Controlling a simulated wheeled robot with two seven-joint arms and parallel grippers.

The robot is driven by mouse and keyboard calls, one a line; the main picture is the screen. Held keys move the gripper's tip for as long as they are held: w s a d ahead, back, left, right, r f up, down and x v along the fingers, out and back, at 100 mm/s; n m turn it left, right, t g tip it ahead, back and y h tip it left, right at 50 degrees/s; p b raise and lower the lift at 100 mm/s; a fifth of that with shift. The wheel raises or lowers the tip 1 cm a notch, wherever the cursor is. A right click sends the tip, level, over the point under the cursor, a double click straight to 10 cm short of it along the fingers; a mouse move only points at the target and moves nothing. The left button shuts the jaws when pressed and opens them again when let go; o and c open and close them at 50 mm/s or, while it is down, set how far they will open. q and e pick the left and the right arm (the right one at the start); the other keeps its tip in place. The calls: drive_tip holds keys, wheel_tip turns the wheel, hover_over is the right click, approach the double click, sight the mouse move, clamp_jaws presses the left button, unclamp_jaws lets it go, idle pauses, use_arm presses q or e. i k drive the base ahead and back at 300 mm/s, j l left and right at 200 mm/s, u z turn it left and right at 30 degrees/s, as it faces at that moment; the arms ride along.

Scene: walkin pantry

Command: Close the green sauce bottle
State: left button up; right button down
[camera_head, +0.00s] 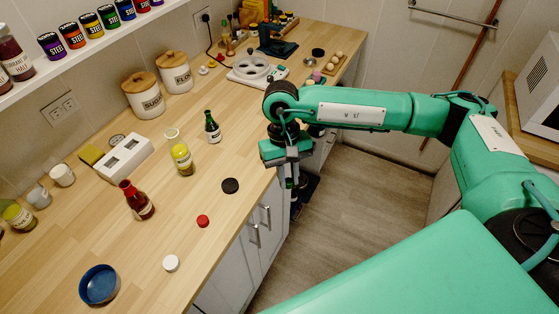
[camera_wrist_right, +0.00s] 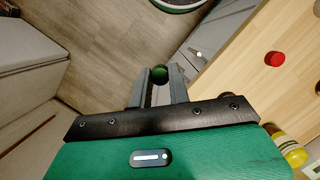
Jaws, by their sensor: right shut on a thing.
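A small dark green bottle (camera_head: 213,130) with a white label stands upright on the wooden counter; I cannot make out clearly whether its neck is bare. My right gripper (camera_head: 289,180) points down just past the counter's front edge, to the right of the bottle and apart from it. In the right wrist view the gripper (camera_wrist_right: 160,84) is shut on a small round green cap (camera_wrist_right: 159,74) at its fingertips. The cap is hard to make out in the head view. My left gripper is not in view.
A yellow sauce bottle (camera_head: 182,158) and a red sauce bottle (camera_head: 138,200) stand nearby. A black lid (camera_head: 230,186), a red cap (camera_head: 203,221) and a white cap (camera_head: 171,263) lie near the front edge.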

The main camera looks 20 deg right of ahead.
sight(211, 128)
drive_tip(key=l+u, duration=0.15)
drive_tip(key=l, duration=0.35)
drive_tip(key=l+u, duration=0.2)
drive_tip(key=l, duration=0.25)
drive_tip(key=k+l+u, duration=0.15)
drive_tip(key=l, duration=0.35)
drive_tip(key=k+l+u, duration=0.15)
drive_tip(key=l, duration=0.3)
drive_tip(key=i, duration=0.05)
